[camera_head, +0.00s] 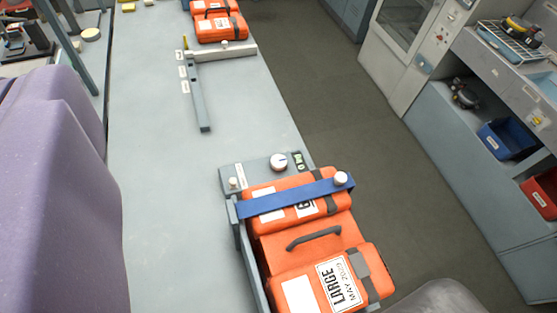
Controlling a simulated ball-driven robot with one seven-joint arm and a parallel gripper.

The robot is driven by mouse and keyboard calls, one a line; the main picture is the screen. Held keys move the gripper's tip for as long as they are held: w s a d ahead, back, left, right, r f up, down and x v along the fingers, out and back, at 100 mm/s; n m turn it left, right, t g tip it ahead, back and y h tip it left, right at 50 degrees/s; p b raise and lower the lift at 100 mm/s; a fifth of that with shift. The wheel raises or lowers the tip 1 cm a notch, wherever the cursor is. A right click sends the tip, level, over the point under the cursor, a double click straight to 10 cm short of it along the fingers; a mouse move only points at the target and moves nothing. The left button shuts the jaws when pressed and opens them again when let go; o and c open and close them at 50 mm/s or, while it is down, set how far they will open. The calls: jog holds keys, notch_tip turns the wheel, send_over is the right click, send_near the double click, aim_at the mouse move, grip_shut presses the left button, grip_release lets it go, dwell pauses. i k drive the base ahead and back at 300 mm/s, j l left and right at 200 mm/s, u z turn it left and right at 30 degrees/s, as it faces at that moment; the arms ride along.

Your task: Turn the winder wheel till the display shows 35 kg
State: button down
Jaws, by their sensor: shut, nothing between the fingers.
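An orange case (300,200) lies in a grey cradle (240,235) on the bench, with a blue strap (285,202) across it. A white round knob (341,178) sits at the strap's right end. A round white dial or wheel (278,161) stands on the grey plate behind the case. I cannot tell which of the two is the winder wheel. A small dark and green panel (298,159), perhaps the display, is beside the dial; its reading is too small to read. A smaller pale knob (233,183) is at the plate's left. My gripper is not in view.
A long grey bench (150,170) runs away, mostly clear at left. A grey L-shaped bracket (198,95) and another orange case (220,27) are farther back. A large purple shape (55,190) fills the left. Dark floor (375,160) separates the bench from cabinets at right.

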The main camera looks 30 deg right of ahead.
aim_at(278, 162)
jog(key=k+l+u, duration=0.2)
jog(key=l, duration=0.3)
jog(key=k+l+u, duration=0.2)
jog(key=l, duration=0.3)
jog(key=k+l+u, duration=0.15)
jog(key=k+l, duration=0.15)
jog(key=l, duration=0.15)
jog(key=k+l+u, duration=0.2)
jog(key=k+l, duration=0.45)
jog(key=l, duration=0.2)
jog(key=k+l, duration=0.45)
jog(key=l, duration=0.15)
jog(key=k+l, duration=0.5)
jog(key=l, duration=0.15)
jog(key=i+l, duration=0.15)
jog(key=i, duration=0.35)
jog(key=i+l+u, duration=0.1)
jog(key=i, duration=0.35)
jog(key=i+l, duration=0.15)
jog(key=i, duration=0.35)
jog(key=i+l+u, duration=0.1)
jog(key=i, duration=0.4)
jog(key=i+l, duration=0.3)
jog(key=i, duration=0.15)
jog(key=i+l+u, duration=0.15)
jog(key=i, duration=0.35)
